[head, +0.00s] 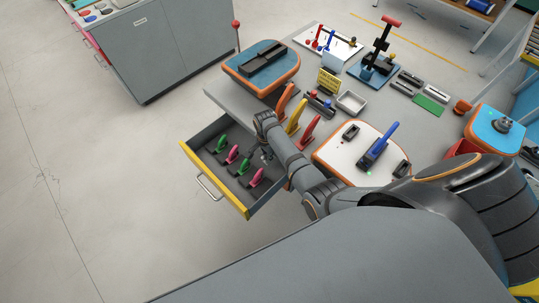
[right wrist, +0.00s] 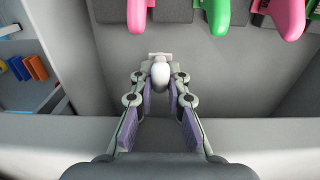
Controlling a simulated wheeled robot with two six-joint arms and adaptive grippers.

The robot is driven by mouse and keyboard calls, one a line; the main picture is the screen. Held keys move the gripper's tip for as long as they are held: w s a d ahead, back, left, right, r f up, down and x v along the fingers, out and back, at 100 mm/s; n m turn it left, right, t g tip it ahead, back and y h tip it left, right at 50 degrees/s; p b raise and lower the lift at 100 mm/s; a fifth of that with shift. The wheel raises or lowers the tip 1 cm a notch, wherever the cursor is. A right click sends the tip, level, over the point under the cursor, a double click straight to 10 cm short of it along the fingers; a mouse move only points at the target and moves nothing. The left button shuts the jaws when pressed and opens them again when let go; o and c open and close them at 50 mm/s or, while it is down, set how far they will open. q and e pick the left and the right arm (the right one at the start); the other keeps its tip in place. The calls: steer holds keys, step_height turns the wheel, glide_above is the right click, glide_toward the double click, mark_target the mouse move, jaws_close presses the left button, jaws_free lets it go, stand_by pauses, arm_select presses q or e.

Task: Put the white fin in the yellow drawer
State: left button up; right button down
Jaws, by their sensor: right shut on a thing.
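The yellow drawer (head: 214,182) is pulled out below the grey bench. Several green and pink fins stand in a row inside it. My right gripper (head: 266,155) hangs at the drawer's bench side, beside the row. In the right wrist view my right gripper (right wrist: 160,82) is shut on the white fin (right wrist: 160,74), of which only a small rounded white end shows between the fingertips. Bare grey drawer floor lies around it there. The white fin is not clear in the head view. My left gripper is not in view.
In the right wrist view a green fin (right wrist: 217,14) and pink fins show at the top edge. Orange, yellow and red fins (head: 297,117) stand on the bench close to my right arm. A white board (head: 340,155) with tools lies right of them.

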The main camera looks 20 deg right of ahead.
mark_target(266, 154)
steer(key=shift+a, duration=0.1)
steer(key=shift+f, duration=0.15)
steer(key=shift+f+b, duration=0.3)
steer(key=shift+f, duration=0.2)
steer(key=shift+s, duration=0.1)
steer(key=c, duration=1.3)
jaws_free()
steer(key=shift+c, duration=0.2)
steer(key=shift+s, duration=0.1)
steer(key=shift+r+p, duration=0.3)
steer(key=shift+r, duration=0.1)
step_height(266, 154, up, 12)
steer(key=shift+w+r, duration=0.2)
